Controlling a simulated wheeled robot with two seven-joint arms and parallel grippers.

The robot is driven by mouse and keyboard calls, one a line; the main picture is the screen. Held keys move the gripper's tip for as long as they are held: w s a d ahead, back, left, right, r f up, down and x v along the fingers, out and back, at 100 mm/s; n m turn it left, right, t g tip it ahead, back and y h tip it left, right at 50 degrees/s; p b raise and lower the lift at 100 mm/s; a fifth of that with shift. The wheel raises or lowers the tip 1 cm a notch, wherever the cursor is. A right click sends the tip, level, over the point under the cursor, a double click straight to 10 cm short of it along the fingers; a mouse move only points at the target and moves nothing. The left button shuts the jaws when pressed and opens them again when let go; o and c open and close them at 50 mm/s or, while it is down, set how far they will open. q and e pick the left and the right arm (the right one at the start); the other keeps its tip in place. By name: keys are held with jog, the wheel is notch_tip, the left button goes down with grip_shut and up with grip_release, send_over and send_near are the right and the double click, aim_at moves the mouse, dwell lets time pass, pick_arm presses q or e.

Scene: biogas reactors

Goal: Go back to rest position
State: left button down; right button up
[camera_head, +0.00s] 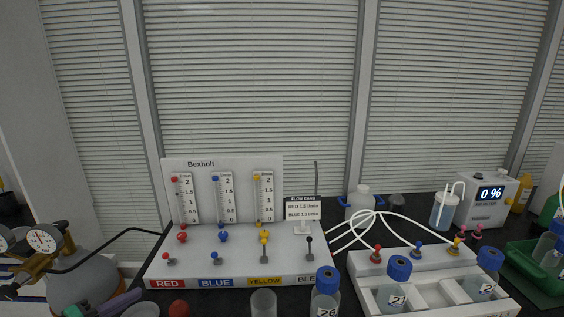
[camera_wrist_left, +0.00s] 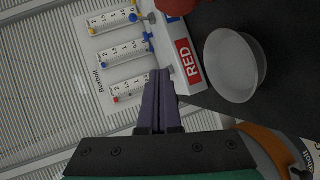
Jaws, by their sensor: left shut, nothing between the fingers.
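My left gripper (camera_head: 128,298) shows at the lower left edge of the head view, with purple fingers and a green part behind them. In the left wrist view its two purple fingers (camera_wrist_left: 158,98) are pressed together with nothing between them. Beyond the fingertips stands the white Bexholt flow panel (camera_head: 222,163), also seen sideways in the left wrist view (camera_wrist_left: 98,88). The gripper is in front and to the left of the panel, apart from it as far as I can see. My right gripper is not in view.
A pressure regulator with gauges (camera_head: 41,240) on a grey cylinder stands at left, close to the gripper. A white bowl (camera_wrist_left: 232,66) is near the fingers. Bottle 26 (camera_head: 325,295), a clear beaker (camera_head: 264,303) and a white bottle rack (camera_head: 437,296) line the front.

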pick_arm(q)
jog(key=s+a+f+m+g+y, duration=0.25)
jog(key=a+f+y, duration=0.35)
jog(key=a, duration=0.6)
jog(key=s+a+f+m+g+y, duration=0.2)
jog(key=s+a+f+y, duration=0.1)
jog(key=a+f, duration=0.7)
jog(key=s+a+f+m+g+y, duration=0.35)
jog(key=s+a+m, duration=0.25)
jog(key=s+a, duration=0.55)
jog(key=s+a+f+m+g+y, duration=0.4)
jog(key=s+a+m, duration=0.35)
jog(key=s, duration=0.65)
jog(key=s+d+f+n+h, duration=0.1)
jog(key=s+d+f+h, duration=0.1)
jog(key=d+f, duration=0.75)
jog(key=s+d+f+n+h, duration=0.2)
jog(key=s+d+f+h, duration=0.1)
jog(key=d+f, duration=0.65)
jog(key=s+d+f+h, duration=0.1)
jog(key=d+f, duration=0.3)
jog(key=d, duration=1.1)
jog(key=s+d+f+n+h, duration=0.1)
jog(key=d+f, duration=0.4)
jog(key=d, duration=1.1)
jog(key=s+h, duration=0.1)
jog(key=h, duration=0.1)
jog(key=shift+n+h, duration=0.3)
jog(key=shift+h, duration=0.05)
